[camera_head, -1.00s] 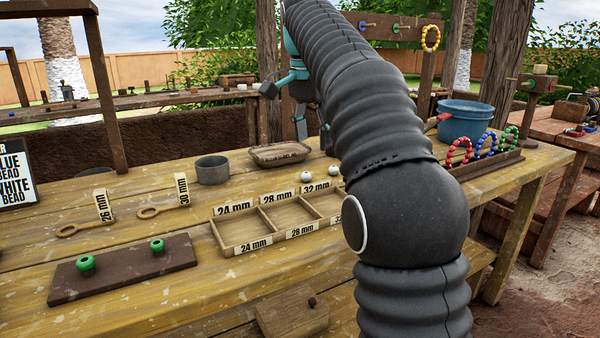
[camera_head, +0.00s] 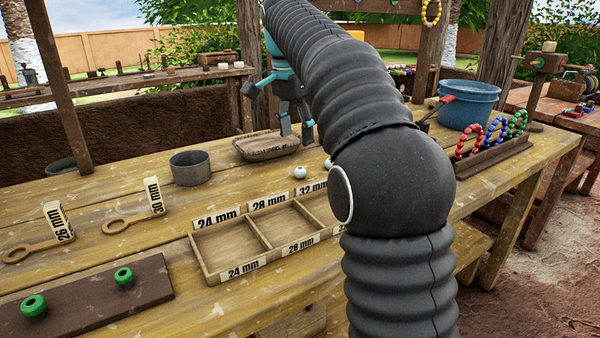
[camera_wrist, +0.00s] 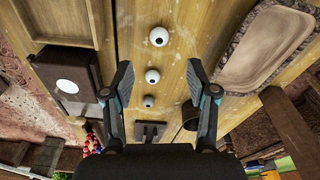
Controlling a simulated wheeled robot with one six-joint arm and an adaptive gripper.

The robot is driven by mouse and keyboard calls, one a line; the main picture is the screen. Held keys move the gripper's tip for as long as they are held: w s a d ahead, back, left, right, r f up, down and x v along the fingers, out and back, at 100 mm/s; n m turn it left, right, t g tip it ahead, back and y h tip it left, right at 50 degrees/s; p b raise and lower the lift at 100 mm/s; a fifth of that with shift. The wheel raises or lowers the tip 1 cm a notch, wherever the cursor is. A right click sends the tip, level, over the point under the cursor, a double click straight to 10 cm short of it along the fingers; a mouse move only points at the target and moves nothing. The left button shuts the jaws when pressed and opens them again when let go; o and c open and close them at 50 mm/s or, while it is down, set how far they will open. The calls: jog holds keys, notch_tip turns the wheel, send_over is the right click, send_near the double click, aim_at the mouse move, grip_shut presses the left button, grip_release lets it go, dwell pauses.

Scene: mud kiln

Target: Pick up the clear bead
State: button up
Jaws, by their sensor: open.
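Three pale round beads with dark holes stand in a row in the wrist view: a far bead (camera_wrist: 159,36), a middle bead (camera_wrist: 152,76) and a near bead (camera_wrist: 148,101). I cannot tell which is clear. In the head view, one pale bead (camera_head: 300,172) sits behind the size-marked tray, and another (camera_head: 328,163) is partly hidden by my arm.
The divided tray (camera_head: 262,257) is in front of the beads. A grey bowl (camera_head: 190,168), ring gauges (camera_head: 133,220) and a dark board (camera_head: 135,281) with green beads lie left. A blue pot (camera_head: 469,105) and bead-string rack (camera_head: 490,158) stand right.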

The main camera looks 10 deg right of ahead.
aim_at(300, 168)
jog(key=f, duration=0.6)
jog(key=f+b, duration=0.1)
jog(key=f, duration=0.1)
jog(key=shift+w+d+f, duration=0.15)
jog(key=shift+d+f, duration=0.25)
jog(key=c, duration=0.9)
